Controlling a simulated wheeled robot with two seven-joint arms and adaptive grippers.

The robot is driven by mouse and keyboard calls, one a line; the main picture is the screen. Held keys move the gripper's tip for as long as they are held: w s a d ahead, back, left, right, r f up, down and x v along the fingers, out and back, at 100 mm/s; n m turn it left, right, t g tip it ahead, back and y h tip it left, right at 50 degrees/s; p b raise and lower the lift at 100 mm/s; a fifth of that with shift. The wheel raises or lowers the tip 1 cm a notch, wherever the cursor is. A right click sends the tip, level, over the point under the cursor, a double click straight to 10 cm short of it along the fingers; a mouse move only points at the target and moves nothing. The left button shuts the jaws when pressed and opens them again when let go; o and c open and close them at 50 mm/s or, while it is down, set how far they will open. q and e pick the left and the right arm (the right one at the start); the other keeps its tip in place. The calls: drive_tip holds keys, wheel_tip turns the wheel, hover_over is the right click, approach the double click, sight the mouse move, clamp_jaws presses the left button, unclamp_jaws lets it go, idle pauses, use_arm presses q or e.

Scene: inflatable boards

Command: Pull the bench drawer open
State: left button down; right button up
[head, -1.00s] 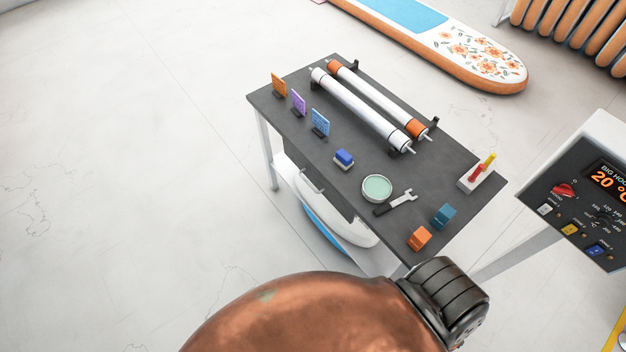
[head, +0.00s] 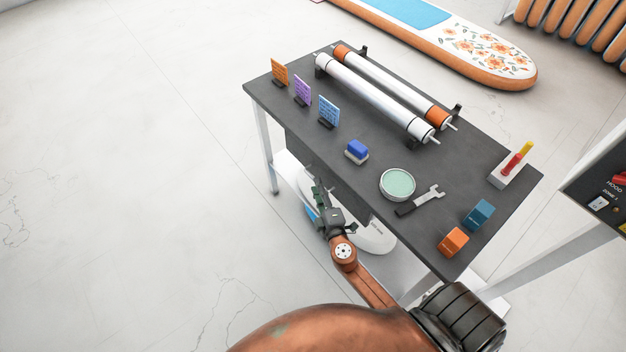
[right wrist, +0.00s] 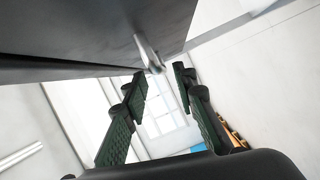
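The dark grey bench (head: 400,160) stands in the middle of the head view. Its drawer (head: 352,203) is a dark front under the near long edge and looks closed; my arm and the bench top hide part of it. In the right wrist view the drawer front (right wrist: 95,35) fills the upper left, with a pale metal bar handle (right wrist: 148,50) on it. My right gripper (head: 319,192) is beside the drawer front. In the wrist view its two green-padded fingers (right wrist: 160,78) are apart, with the handle's end near the gap between their tips. My left gripper is out of view.
A control panel (head: 600,185) stands at right. Floor at left is clear.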

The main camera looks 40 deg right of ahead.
drive_tip(key=shift+x, duration=2.3)
drive_tip(key=shift+f, duration=0.1)
clamp_jaws()
